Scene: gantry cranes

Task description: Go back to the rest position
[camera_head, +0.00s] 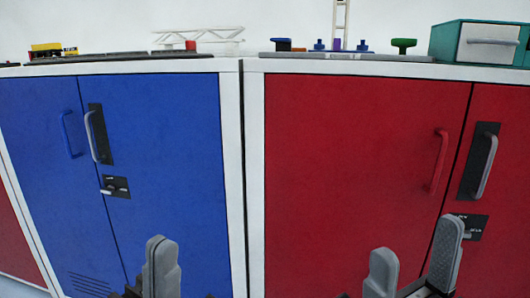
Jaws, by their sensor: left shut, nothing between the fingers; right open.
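My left gripper (160,268) is at the bottom of the head view, in front of the blue cabinet (165,150). Its fingers are together and hold nothing. My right gripper (413,262) is at the bottom right, in front of the red cabinet (350,150). Its two fingers stand apart with nothing between them. Both grippers point upward in the picture and are well below the cabinet tops. The rest of both arms is mostly out of view below.
Both cabinets' doors are shut, with protruding handles (97,135) (486,165). On top stand a white crane truss (198,36), a yellow and black model (52,50), several small coloured pieces, a green knob (404,45) and a teal drawer box (452,42).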

